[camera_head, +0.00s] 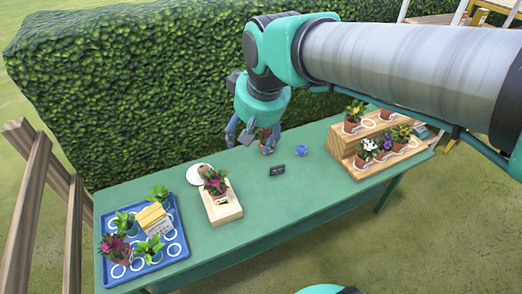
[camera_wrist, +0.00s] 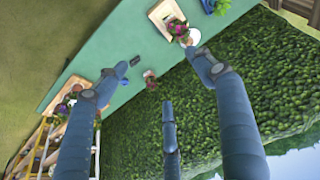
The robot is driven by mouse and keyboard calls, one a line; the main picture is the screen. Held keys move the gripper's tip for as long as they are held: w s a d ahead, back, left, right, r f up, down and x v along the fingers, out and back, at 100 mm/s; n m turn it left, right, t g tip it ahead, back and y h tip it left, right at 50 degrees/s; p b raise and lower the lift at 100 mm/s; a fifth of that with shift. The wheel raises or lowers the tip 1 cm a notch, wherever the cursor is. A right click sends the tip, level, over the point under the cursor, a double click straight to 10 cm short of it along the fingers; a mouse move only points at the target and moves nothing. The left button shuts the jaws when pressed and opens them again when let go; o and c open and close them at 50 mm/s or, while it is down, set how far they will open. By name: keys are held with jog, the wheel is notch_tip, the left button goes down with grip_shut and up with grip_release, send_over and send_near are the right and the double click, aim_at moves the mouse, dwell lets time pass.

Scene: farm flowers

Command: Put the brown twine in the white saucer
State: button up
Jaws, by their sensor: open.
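The white saucer (camera_head: 194,175) lies on the green table, left of centre, partly hidden behind a potted pink flower. It also shows in the wrist view (camera_wrist: 195,37), partly covered by one of my fingers. A small brownish patch shows by the saucer in the head view; I cannot tell whether it is the brown twine. I make out no clear twine elsewhere. My gripper (camera_head: 250,138) hangs over the table's back edge, right of the saucer. In the wrist view its fingers are spread wide, open and empty.
A wooden box (camera_head: 225,210) with the pink flower stands in front of the saucer. A blue tray (camera_head: 176,249) holds plants at the left. A tiered wooden stand (camera_head: 349,157) is at the right. A small dark sign (camera_head: 277,170) and a blue item (camera_head: 301,151) stand mid-table.

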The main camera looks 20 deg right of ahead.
jog(key=s+f+t, duration=0.1)
jog(key=s+f, duration=0.1)
jog(key=s, duration=1.1)
jog(key=shift+d+f+m, duration=0.2)
jog(key=shift+d+m, duration=0.1)
jog(key=shift+d, duration=0.1)
notch_tip(320, 180, down, 6)
jog(key=b, duration=0.5)
jog(key=shift+r+b, duration=0.15)
jog(key=shift+b, duration=0.2)
jog(key=shift+o, duration=0.5)
